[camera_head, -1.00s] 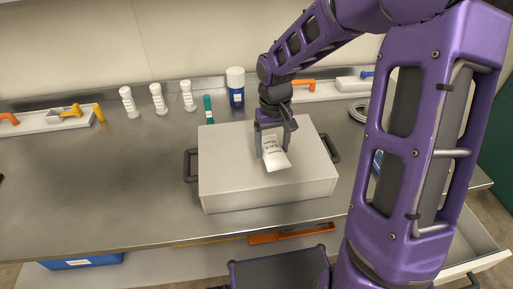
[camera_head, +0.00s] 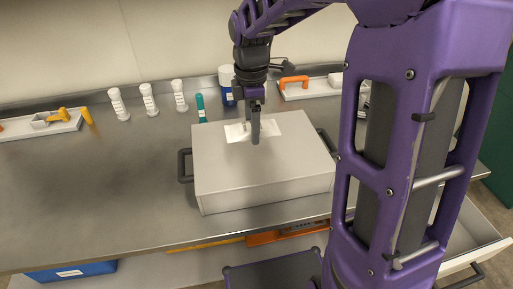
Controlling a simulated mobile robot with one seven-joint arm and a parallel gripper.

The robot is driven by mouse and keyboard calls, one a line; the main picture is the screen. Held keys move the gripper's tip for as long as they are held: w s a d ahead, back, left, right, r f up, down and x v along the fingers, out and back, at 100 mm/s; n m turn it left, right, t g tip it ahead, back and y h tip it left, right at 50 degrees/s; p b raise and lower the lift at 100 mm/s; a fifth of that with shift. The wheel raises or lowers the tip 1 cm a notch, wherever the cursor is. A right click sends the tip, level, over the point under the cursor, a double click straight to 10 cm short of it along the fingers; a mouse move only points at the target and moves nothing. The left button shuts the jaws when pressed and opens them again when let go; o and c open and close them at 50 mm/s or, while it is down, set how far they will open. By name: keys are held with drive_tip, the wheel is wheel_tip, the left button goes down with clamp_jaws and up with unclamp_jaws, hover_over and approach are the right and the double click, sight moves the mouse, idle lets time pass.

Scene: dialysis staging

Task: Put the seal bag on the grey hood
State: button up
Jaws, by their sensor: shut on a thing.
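The grey hood (camera_head: 262,175) is a box with a dark handle on each side, standing on the steel worktop. My gripper (camera_head: 256,137) is over the rear part of its top, with its fingers pointing down. It is shut on the seal bag (camera_head: 238,132), a white flat pouch that shows on both sides of the fingers. The bag is at or just above the hood's top; I cannot tell whether it touches. The fingers hide the middle of the bag.
Several white bottles (camera_head: 149,100), a teal tool (camera_head: 201,108) and a blue container with a white lid (camera_head: 227,88) stand behind the hood. White trays with orange (camera_head: 293,84) and yellow (camera_head: 66,115) items lie at the back. The worktop left of the hood is clear.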

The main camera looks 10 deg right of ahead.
sight(253, 161)
wheel_tip(253, 161, down, 9)
drive_tip(key=shift+r+b, duration=0.1)
drive_tip(key=shift+b, duration=0.5)
drive_tip(key=shift+f, duration=0.25)
drive_tip(key=o, duration=1.2)
drive_tip(key=shift+o, duration=0.2)
wheel_tip(253, 161, up, 12)
drive_tip(key=shift+r+p, duration=0.2)
drive_tip(key=shift+p, duration=0.8)
